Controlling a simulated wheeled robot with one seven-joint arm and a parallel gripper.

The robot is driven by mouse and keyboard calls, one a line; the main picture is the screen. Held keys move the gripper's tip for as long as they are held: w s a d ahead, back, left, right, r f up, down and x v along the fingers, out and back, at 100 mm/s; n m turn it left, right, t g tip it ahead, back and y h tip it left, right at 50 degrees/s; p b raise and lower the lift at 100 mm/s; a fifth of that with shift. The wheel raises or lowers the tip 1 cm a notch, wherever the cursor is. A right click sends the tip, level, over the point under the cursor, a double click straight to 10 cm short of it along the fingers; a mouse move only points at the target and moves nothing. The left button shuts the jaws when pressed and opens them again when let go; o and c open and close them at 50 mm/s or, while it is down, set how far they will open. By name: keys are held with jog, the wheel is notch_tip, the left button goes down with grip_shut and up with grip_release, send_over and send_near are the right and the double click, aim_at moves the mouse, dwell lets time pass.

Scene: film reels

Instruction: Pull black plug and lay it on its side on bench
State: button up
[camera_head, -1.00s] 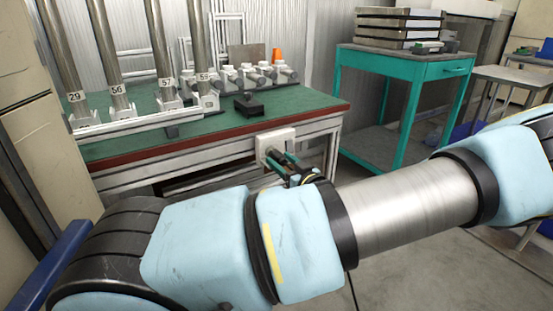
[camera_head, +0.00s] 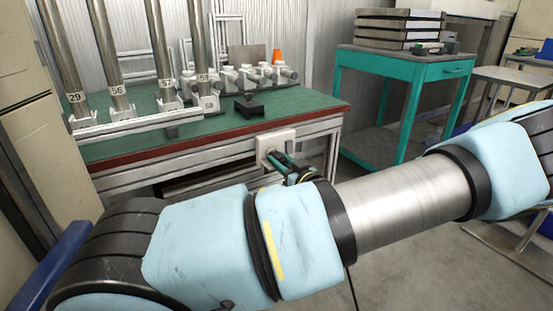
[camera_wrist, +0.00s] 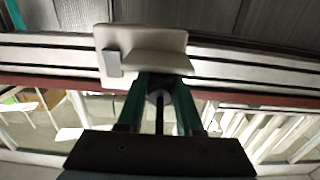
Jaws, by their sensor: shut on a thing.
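A pale socket box (camera_head: 276,137) is mounted on the front edge of the green-topped bench. My gripper (camera_head: 274,157), with green fingers, reaches to its lower front. In the wrist view the same box (camera_wrist: 125,40) is at the top, and my gripper (camera_wrist: 160,82) points at its lower part. The fingers are shut on the black plug (camera_wrist: 160,120), of which a narrow dark length and a greyish round part show between them. I cannot tell whether the plug is still seated in the socket, as the fingers and arm hide the contact.
The bench top (camera_head: 215,124) has free green surface near its front right. A small black block (camera_head: 249,107) stands there. Numbered metal tubes (camera_head: 112,60) rise on the left and several pale fittings (camera_head: 255,75) stand behind. A teal cart (camera_head: 405,65) is at right.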

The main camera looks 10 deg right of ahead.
aim_at(282, 162)
grip_shut()
jog(key=shift+p+v, duration=0.4)
jog(key=shift+v, duration=2.65)
jog(key=shift+s, duration=0.1)
jog(key=shift+v, duration=0.85)
jog(key=shift+d, duration=0.15)
